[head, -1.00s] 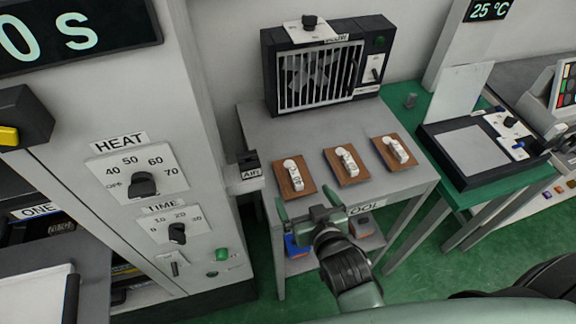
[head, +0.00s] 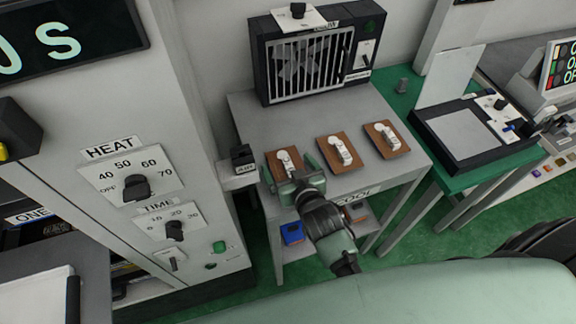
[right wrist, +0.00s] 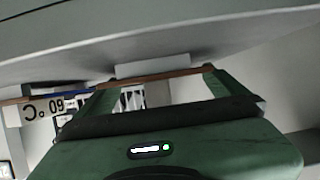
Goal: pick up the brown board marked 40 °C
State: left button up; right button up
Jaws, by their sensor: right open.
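Three brown boards, each with a white fitting on top, lie in a row on a grey table. The left board (head: 285,158) has my right gripper (head: 290,176) at its front end. The middle board (head: 341,152) and right board (head: 386,139) lie apart from it. The right gripper is open, with its green fingers on either side of the left board; whether they touch it I cannot tell. In the right wrist view a brown board edge (right wrist: 162,76) spans between the fingertips. The gripper hides the left board's front and marking. My left gripper is not in view.
A black fan box (head: 315,60) stands behind the boards. A small AIR fixture (head: 240,165) is close left of the gripper. A heat panel (head: 130,180) stands further left.

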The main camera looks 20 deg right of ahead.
jog(key=c, duration=1.3)
jog(key=shift+r, duration=0.1)
jog(key=shift+c, duration=0.2)
